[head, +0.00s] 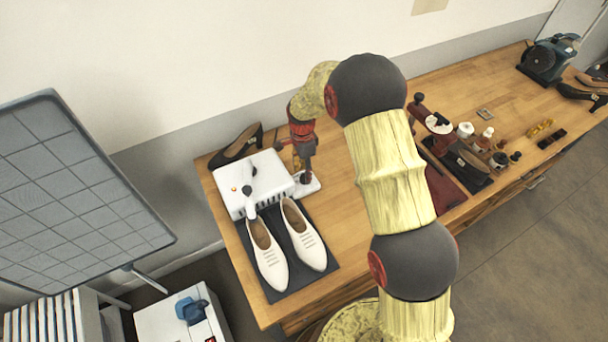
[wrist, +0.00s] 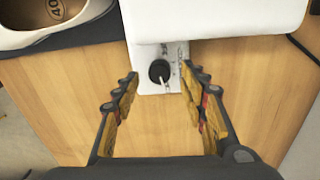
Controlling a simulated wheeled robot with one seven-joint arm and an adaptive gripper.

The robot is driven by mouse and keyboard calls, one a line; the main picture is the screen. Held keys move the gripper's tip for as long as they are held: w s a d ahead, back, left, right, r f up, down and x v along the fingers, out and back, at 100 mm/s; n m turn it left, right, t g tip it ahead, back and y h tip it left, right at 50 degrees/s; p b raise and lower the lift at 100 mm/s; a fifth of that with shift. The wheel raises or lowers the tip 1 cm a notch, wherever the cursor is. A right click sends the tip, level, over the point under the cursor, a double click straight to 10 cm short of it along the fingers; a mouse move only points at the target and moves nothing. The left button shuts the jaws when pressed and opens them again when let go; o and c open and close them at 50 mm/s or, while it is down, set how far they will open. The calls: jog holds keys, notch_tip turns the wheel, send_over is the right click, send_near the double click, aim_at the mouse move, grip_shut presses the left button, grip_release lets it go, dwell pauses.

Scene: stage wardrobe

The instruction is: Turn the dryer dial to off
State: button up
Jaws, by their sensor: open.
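The dryer (head: 262,178) is a white box on the wooden table. Its white body also shows at the top of the wrist view (wrist: 225,18). A round black dial (wrist: 159,71) sits on a small white panel (wrist: 146,52) jutting from the dryer. A pale pointer mark on the dial points toward the lower right; the panel's markings are too small to read. My gripper (wrist: 160,74) is open, with one finger on each side of the dial and visible gaps between. In the head view my gripper (head: 305,168) is over the panel (head: 312,186).
White shoes (head: 268,256) stand on a dark mat (head: 325,274) in front of the dryer. A dark shoe (head: 236,146) lies behind it. Bottles and tools (head: 485,145) stand further right. Bare tabletop (wrist: 60,100) surrounds the panel.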

jog(key=shift+f, duration=1.1)
jog(key=shift+c, duration=1.2)
grip_shut()
